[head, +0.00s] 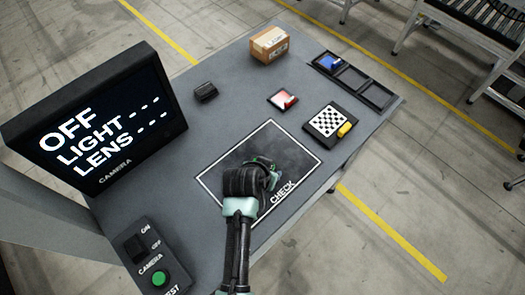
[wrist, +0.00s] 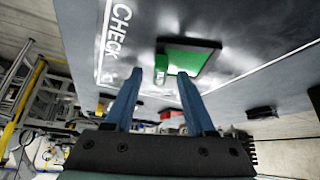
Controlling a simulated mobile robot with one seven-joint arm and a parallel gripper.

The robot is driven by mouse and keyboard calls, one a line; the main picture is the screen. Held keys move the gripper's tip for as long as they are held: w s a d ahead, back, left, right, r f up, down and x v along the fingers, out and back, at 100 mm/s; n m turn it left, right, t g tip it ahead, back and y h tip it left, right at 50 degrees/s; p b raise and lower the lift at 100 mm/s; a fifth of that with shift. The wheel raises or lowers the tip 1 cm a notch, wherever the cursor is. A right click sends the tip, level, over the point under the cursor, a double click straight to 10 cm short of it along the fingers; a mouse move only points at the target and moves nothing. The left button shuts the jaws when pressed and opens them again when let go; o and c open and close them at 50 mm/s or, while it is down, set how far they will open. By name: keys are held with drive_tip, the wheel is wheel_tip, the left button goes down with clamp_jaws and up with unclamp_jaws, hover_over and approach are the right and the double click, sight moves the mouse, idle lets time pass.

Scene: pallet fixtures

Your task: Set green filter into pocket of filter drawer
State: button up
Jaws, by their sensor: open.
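The green filter (wrist: 193,60) is a flat green plate with a dark edge and a raised green tab (wrist: 161,68). It lies on the dark CHECK area (head: 235,163); in the head view my gripper mostly hides it. My gripper (wrist: 160,77) is open, its blue fingers pointing at the tab, one to each side; I cannot tell whether they touch it. In the head view my gripper (head: 270,174) is low over the CHECK area. The filter drawer (head: 352,80) is a black tray with three pockets; a blue filter (head: 328,62) is in the far-left one, the other two look empty.
A red-and-white filter (head: 282,100) and a checkered plate with a yellow tab (head: 329,121) lie between the CHECK area and drawer. A cardboard box (head: 270,45) and a small black block (head: 205,92) stand behind. A monitor (head: 95,120) and switch panel (head: 151,255) are left.

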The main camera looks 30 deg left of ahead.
drive_tip(key=shift+w+f, duration=0.15)
drive_tip(key=shift+f, duration=0.1)
clamp_jaws()
drive_tip(key=shift+r, duration=0.15)
